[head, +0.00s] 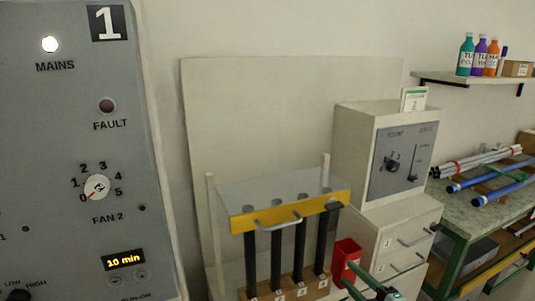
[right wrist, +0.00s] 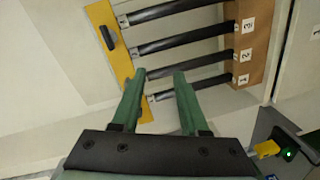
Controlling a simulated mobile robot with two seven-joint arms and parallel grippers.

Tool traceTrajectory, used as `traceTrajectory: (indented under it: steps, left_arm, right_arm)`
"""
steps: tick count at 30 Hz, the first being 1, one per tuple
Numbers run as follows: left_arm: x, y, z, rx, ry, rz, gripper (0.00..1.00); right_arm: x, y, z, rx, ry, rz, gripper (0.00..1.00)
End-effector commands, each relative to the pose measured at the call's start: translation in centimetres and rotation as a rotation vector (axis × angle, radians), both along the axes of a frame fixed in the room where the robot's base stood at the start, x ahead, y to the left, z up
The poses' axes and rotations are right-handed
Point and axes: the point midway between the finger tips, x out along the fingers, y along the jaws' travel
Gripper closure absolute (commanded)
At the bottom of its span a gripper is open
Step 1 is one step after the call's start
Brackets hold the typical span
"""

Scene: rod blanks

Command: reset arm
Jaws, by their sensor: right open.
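My right gripper (head: 348,274) shows at the bottom of the head view, in front of the rack and beside the red container. In the right wrist view its two green fingers (right wrist: 163,75) are apart, with nothing held between them. Their tips point toward the rack, close to the lowest dark rod in that picture; I cannot tell whether they touch it. Several black rods (head: 276,250) stand upright in the rack, between the yellow bar (head: 290,212) and the numbered wooden block (head: 290,290). My left gripper is not seen.
A grey panel (head: 75,180) with MAINS and FAULT lamps and a FAN 2 dial fills the left. A red container (head: 345,258) is beside the rack. A control box (head: 405,160) sits on a drawer cabinet (head: 405,235). A green-framed bench (head: 480,222) with pipes stands right.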

Motion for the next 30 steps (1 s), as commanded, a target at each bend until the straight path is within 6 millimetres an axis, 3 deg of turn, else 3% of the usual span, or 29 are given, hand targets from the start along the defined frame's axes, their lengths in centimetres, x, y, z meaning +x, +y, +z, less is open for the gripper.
traceTrajectory:
  steps: [1, 3, 9, 15, 18, 21, 30]
  left_arm:
    - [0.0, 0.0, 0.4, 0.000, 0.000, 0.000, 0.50]
    - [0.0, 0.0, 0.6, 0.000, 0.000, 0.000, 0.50]
    - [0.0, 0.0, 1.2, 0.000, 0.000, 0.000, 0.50]
    - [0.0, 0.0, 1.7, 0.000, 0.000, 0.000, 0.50]
    - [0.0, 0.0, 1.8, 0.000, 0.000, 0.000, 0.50]
    - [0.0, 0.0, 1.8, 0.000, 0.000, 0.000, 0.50]
    - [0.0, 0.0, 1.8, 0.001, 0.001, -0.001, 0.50]
  right_arm:
    - [-1.9, 1.1, -3.0, 0.108, 0.094, -0.023, 0.56]
    - [-4.3, 2.0, -6.5, 0.247, 0.208, -0.067, 0.56]
    - [-13.0, 3.8, -15.4, 0.616, 0.528, -0.263, 0.56]
    - [-21.8, 4.4, -21.2, 0.886, 0.763, -0.495, 0.56]
    - [-24.6, 4.5, -22.6, 0.960, 0.826, -0.575, 0.56]
    - [-26.1, 4.6, -23.3, 0.996, 0.856, -0.617, 0.56]
    - [-26.4, 4.6, -23.4, 1.002, 0.862, -0.626, 0.56]
